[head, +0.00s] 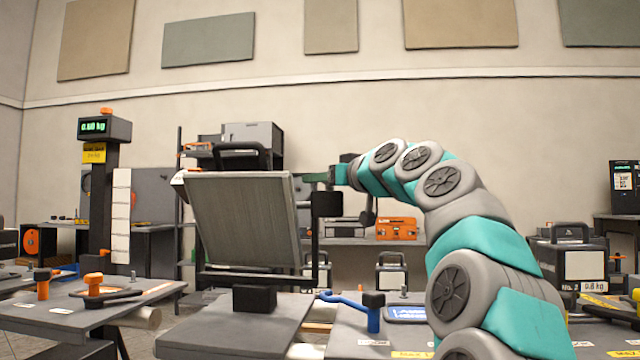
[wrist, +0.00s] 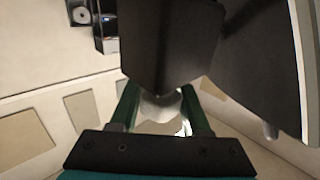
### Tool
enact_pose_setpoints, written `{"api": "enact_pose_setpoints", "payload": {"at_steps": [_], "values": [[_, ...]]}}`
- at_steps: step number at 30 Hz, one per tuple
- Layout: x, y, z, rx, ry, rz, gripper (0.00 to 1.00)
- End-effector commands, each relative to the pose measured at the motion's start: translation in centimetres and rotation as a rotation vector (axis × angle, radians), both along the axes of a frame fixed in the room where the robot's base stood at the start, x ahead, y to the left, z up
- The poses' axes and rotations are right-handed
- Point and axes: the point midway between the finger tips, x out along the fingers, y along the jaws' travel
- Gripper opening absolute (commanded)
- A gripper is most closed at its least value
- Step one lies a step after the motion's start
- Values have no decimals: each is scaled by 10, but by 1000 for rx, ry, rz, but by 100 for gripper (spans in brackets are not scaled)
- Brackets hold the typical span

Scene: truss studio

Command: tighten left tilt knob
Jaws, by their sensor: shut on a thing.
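A large grey panel (head: 245,220) is tilted back in a black frame on a dark stand. A dark block-shaped part (head: 326,204) sits at its right edge, likely at the tilt knob. My gripper (head: 317,178) reaches to the panel's upper right edge, just above that part. In the wrist view, the green fingers of my gripper (wrist: 160,95) are shut about the lower end of a dark part (wrist: 170,45), which hides the fingertips. A pale rounded shape (wrist: 160,107) shows between the fingers; whether it is the knob is unclear. The panel (wrist: 265,70) is at right.
A blue-handled tool (head: 345,299) and a blue post with a dark cap (head: 374,310) are on the right-hand table. A scale column with a lit display (head: 93,127) stands at left. A black-handled case (head: 570,262) is at right. Open wall lies above the panel.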

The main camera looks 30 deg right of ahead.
Motion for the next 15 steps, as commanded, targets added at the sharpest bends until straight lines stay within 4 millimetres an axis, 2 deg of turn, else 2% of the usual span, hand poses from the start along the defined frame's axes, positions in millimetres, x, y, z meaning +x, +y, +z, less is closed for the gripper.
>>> {"api": "enact_pose_setpoints", "payload": {"at_steps": [4,5,12,15], "values": [[0,0,0,0,0,0,0],[0,0,0,0,0,1,48],[0,0,0,1,0,1,75],[0,0,0,1,0,1,76]]}}
